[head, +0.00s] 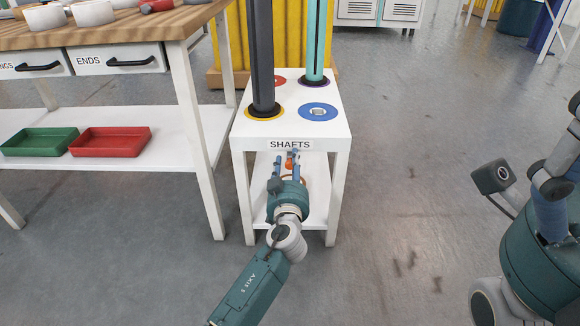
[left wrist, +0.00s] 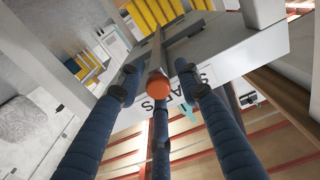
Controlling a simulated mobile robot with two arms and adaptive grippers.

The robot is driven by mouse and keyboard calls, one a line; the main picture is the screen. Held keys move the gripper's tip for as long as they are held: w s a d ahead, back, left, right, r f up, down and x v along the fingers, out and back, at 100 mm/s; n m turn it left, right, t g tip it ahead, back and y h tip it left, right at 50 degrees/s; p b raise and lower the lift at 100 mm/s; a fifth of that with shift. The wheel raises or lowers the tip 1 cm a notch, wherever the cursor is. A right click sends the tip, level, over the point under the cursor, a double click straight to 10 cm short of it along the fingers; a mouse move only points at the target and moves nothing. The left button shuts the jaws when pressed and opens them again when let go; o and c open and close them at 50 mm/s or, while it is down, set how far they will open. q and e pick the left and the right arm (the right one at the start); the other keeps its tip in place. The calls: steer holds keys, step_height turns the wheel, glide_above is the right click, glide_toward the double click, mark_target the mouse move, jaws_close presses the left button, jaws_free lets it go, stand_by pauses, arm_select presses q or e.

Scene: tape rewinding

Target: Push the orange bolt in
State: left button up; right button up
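The orange bolt's round knob (head: 290,163) shows under the SHAFTS label at the front of the white stand (head: 290,133). In the left wrist view the knob (left wrist: 158,86) sits at the end of a grey bar. My left gripper (head: 286,164) is at the stand's front, its fingers spread around the knob. In the left wrist view gaps show between the knob and the two upper fingers; the third finger is below it, and contact there is unclear. My right gripper (head: 555,195) is cut off by the right edge, so its opening is hidden.
A dark shaft (head: 263,60) and a teal shaft (head: 315,45) stand upright in the stand. A blue ring socket (head: 318,111) is empty. A workbench (head: 150,25) with green (head: 40,141) and red (head: 110,141) trays is at left.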

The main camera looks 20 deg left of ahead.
arm_select(q)
steer(key=shift+d, duration=0.1)
steer(key=shift+s+f, duration=0.1)
steer(key=shift+s, duration=0.1)
steer(key=v, duration=1.1)
steer(key=shift+s, duration=0.25)
steer(key=shift+d, duration=0.2)
